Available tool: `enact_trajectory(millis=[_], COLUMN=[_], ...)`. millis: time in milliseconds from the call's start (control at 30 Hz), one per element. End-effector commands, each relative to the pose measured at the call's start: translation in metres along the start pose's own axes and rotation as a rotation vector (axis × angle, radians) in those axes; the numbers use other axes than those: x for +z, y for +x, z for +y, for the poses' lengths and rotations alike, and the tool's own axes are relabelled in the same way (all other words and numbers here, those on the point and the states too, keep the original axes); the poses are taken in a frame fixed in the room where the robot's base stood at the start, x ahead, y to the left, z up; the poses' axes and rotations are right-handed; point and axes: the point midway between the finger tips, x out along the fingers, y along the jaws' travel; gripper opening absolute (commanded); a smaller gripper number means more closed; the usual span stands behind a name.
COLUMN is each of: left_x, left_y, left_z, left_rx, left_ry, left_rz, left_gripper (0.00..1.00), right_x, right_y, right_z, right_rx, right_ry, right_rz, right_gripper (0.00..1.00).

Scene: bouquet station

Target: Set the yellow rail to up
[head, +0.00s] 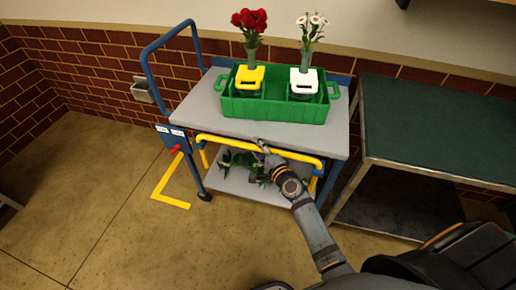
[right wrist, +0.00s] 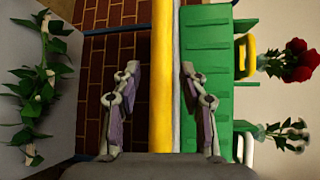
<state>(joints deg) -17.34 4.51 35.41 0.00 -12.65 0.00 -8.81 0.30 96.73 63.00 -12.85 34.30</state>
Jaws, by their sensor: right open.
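The yellow rail (head: 225,142) runs along the front of the cart, close to the front edge of its grey top shelf (head: 190,108). Its bent ends drop below the bar at left and right. My right gripper (head: 262,147) is at the middle of the bar. In the right wrist view the rail (right wrist: 162,40) passes between the two open fingers of my right gripper (right wrist: 160,82), with a gap visible on the left side. The fingers are not closed on it. My left gripper is not in view.
A green crate (head: 265,107) on the top shelf holds red flowers (head: 249,20) and white flowers (head: 312,24) in vases. Greenery (head: 238,160) lies on the lower shelf. A dark green table (head: 430,120) stands at right. The floor at left is clear around a yellow marking (head: 172,200).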

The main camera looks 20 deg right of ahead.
Motion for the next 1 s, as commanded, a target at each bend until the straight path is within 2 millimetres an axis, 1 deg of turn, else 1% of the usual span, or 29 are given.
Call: enact_trajectory(millis=[167, 267, 400, 500, 867, 967, 1000], left_x=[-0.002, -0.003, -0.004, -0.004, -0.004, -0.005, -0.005], left_y=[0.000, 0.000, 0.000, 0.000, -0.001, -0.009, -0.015], left_z=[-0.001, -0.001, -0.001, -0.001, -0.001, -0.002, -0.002], left_rx=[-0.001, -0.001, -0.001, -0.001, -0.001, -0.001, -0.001], left_ry=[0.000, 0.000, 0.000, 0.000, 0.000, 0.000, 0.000], left_rz=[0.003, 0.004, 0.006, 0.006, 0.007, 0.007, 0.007], left_gripper=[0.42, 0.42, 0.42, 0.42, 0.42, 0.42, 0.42], right_x=[0.000, 0.000, 0.000, 0.000, 0.000, 0.001, 0.002], right_y=[0.000, 0.000, 0.000, 0.000, -0.001, -0.002, -0.003], right_z=[0.000, 0.000, 0.000, 0.001, -0.001, -0.009, -0.015], right_rx=[0.000, 0.000, 0.001, 0.001, 0.001, 0.000, 0.000], right_ry=[0.000, 0.000, 0.000, 0.000, 0.000, 0.000, 0.000], right_rz=[0.000, 0.000, 0.000, 0.000, 0.000, 0.000, 0.000], right_gripper=[0.43, 0.31, 0.12, 0.00, 0.00, 0.00, 0.00])
